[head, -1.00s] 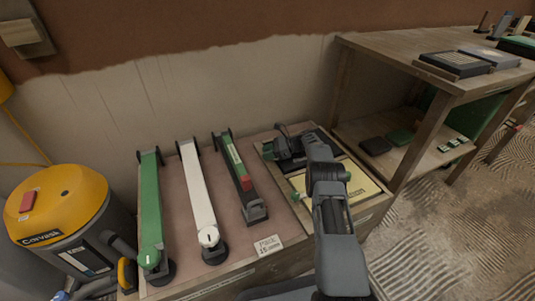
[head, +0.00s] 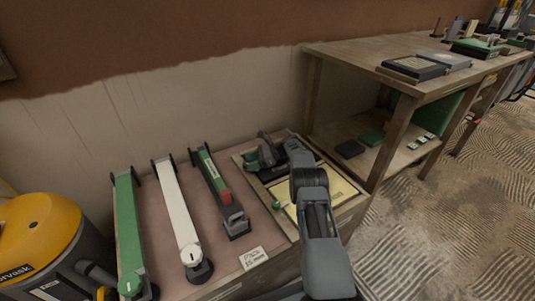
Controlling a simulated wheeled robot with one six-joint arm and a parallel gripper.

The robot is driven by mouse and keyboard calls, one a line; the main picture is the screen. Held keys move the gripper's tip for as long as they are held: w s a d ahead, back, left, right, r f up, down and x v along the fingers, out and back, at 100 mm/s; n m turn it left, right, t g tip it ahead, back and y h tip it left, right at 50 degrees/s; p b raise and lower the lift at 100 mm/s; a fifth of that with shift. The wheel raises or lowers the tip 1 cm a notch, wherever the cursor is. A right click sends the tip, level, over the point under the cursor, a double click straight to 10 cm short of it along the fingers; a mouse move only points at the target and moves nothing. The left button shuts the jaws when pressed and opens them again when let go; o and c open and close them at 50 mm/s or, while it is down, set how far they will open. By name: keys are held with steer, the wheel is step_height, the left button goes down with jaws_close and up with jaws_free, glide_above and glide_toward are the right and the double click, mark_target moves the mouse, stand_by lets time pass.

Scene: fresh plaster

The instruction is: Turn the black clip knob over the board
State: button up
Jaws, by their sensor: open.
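A pale yellow board (head: 342,186) lies in a wooden tray at the right end of the low bench, partly hidden behind my arm. A small green knob-like piece (head: 277,205) sits at its left edge. A dark clamp-like thing with green on it (head: 262,154) stands behind the board. I cannot clearly pick out a black clip knob; it may be among these dark parts or hidden by my arm. My gripper (head: 297,154) is a dark shape beyond my grey wrist, near the tray's back. It is open, and I see nothing held; its fingertips blur into the dark parts.
Left of the tray lie a green strip (head: 128,235), a white strip (head: 176,212) and a shorter green-and-red one (head: 217,184). A white card (head: 253,258) lies in front. A yellow vacuum (head: 38,235) stands at left. A wooden shelf table (head: 350,52) rises at right.

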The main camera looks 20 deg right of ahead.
steer(key=v, duration=0.8)
steer(key=shift+d+p, duration=0.35)
steer(key=shift+p, duration=0.05)
steer(key=shift+b+v, duration=0.4)
steer(key=shift+v, duration=0.65)
steer(key=shift+a+r, duration=0.1)
steer(key=shift+r, duration=0.1)
